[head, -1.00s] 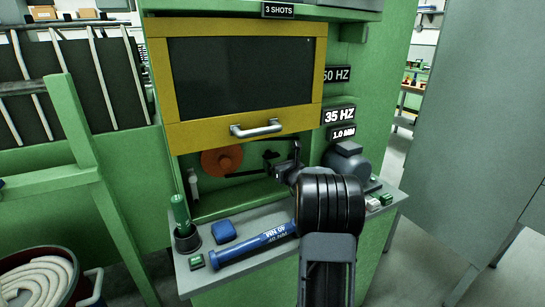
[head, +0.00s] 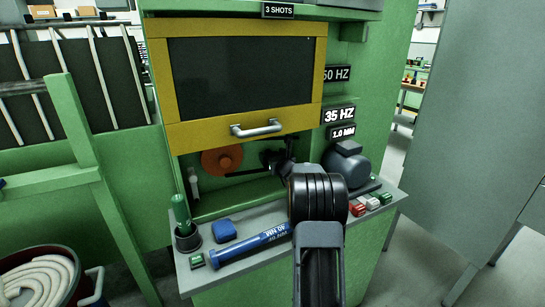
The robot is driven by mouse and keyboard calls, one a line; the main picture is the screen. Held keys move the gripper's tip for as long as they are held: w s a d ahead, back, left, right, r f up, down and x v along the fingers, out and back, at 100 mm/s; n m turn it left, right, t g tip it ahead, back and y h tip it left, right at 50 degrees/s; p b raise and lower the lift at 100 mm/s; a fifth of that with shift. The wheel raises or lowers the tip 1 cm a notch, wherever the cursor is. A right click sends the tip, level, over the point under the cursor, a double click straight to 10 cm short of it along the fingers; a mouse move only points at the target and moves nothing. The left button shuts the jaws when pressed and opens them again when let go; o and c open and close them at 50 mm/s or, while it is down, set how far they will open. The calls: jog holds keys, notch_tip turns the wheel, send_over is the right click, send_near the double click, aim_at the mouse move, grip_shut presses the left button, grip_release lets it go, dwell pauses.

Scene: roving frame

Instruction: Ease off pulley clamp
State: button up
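An orange pulley (head: 222,160) sits inside the open lower bay of the green machine, under the raised yellow-framed door. A dark belt or bar runs right from it toward my gripper (head: 272,160). My arm reaches in from below and covers much of the bay's right side. The fingertips are dark against the dark bay, so I cannot tell whether they are open or touching anything. No pulley clamp can be made out clearly; it may be behind my gripper. A blue tool marked 40 NM (head: 250,245) lies on the shelf.
The grey shelf (head: 270,258) holds a green-handled tool in a dark cup (head: 187,238), a blue block (head: 223,231) and a small green block (head: 197,261). A grey motor (head: 347,163) and several small coloured blocks (head: 373,202) stand at right. The yellow door (head: 245,130) hangs just above my gripper.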

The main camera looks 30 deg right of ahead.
jog(key=c, duration=0.6)
jog(key=shift+f, duration=0.1)
